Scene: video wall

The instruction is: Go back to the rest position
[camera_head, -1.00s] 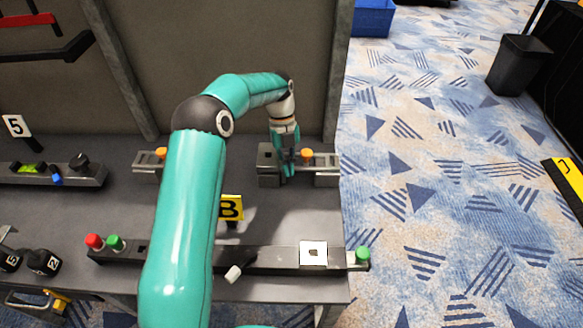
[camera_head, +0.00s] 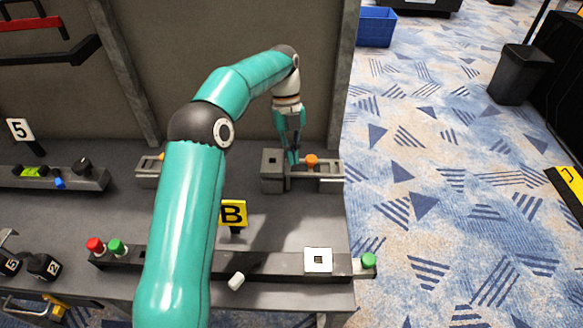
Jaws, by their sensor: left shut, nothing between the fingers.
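My left gripper (camera_head: 293,155) is at the far end of the teal arm, pointing down. It is shut and empty. Its tips are over or beside the grey fixture (camera_head: 273,172) with the orange knob (camera_head: 311,160) at the back right of the bench; I cannot tell whether they touch it. My left arm crosses the middle of the view and hides part of the bench. My right gripper is not in view.
A back panel (camera_head: 220,40) stands behind. Carpet, a blue crate (camera_head: 376,27) and a black bin (camera_head: 520,75) are right.

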